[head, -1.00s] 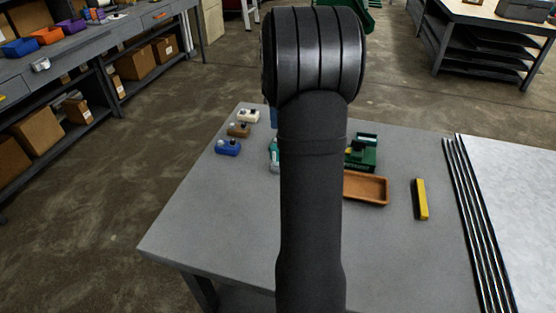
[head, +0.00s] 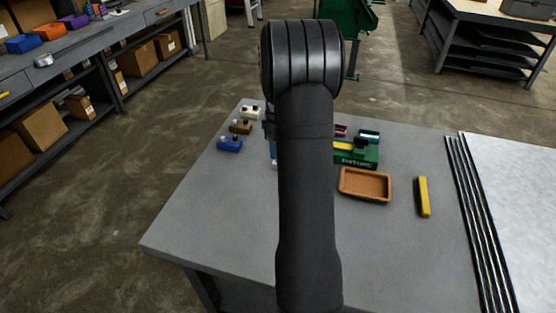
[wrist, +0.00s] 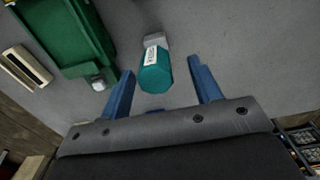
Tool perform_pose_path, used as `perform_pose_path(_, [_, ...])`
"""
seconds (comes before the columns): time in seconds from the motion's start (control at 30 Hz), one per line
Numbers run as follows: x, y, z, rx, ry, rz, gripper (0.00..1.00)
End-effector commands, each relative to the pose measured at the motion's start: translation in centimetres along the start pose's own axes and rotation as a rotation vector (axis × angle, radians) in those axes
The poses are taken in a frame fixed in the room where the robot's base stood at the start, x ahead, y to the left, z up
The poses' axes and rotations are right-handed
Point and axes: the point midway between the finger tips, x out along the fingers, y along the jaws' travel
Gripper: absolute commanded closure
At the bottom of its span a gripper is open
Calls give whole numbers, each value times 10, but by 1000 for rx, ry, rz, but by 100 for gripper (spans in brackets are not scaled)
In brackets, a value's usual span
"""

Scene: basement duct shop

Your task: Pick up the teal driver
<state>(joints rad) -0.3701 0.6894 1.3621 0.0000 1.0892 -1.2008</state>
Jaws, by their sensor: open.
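The teal driver (wrist: 154,72) lies on the grey bench in the wrist view, a stubby teal body with a white label and a grey end pointing away from me. My gripper (wrist: 161,69) is open, with one blue finger on each side of the driver. There are gaps between the driver and both fingers. In the head view my arm hides most of the driver and the gripper.
A green case (head: 357,157) stands just right of my arm, and left of the driver in the wrist view (wrist: 62,30). A brown tray (head: 365,198) and a yellow bar (head: 423,197) lie nearer. Small blue (head: 230,145), brown and white items sit left. The bench's front left is clear.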

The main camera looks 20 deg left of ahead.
Motion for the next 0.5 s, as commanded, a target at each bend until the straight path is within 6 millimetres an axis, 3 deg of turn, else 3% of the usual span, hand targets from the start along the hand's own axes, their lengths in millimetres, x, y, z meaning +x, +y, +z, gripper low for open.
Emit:
perform_pose_path(0.3, [44, 4, 2, -1, -1, -4, 42])
perform_pose_path(0.5, [46, 4, 2, -1, 0, -1, 42])
